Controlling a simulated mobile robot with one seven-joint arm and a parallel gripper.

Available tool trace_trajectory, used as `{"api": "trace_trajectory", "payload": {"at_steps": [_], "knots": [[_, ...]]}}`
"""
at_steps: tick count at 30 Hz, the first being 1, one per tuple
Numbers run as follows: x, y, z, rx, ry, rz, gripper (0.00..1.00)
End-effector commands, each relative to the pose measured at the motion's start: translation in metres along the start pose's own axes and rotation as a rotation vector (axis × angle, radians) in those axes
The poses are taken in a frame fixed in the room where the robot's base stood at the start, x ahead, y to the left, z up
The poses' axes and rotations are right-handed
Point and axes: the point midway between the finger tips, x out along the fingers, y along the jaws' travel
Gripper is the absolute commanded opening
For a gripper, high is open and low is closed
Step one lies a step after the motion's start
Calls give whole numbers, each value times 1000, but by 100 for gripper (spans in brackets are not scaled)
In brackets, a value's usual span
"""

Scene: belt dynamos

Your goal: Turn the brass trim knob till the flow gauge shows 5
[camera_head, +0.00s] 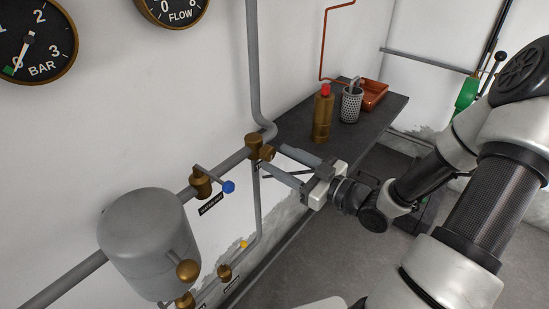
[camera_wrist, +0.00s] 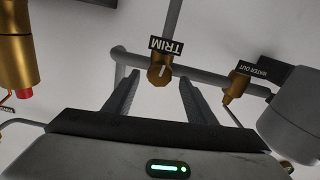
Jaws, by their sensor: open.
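The brass trim knob (camera_head: 267,153) sits on a brass fitting on the grey wall pipe. In the wrist view the knob (camera_wrist: 160,74) shows a pale index line, below a black TRIM label (camera_wrist: 167,45). My gripper (camera_head: 272,159) is open, with its fingers pointing at the knob. In the wrist view my fingertips (camera_wrist: 159,79) lie on either side of the knob with space between; I cannot tell whether they reach around it. The flow gauge (camera_head: 174,9) is cut off by the top edge, so its needle and reading are not visible.
A BAR gauge (camera_head: 34,38) hangs at upper left, needle near 0. A blue-handled valve (camera_head: 203,184) and a grey tank (camera_head: 150,240) are left of the knob. A dark bench (camera_head: 375,133) behind holds a brass bottle (camera_head: 323,115) and a perforated cup (camera_head: 351,105).

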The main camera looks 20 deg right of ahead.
Motion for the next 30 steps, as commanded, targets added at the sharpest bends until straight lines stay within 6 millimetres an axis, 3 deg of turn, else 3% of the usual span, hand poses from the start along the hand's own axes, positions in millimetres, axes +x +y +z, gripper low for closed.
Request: {"api": "trace_trajectory", "payload": {"at_steps": [6, 16, 24, 30], "knots": [[23, 0, 0, -1, 0, -1, 51], [26, 0, 0, 0, 0, 1, 51], [26, 0, 0, 0, -1, 1, 10], [26, 1, -4, 101, -1, 1, 10]]}}
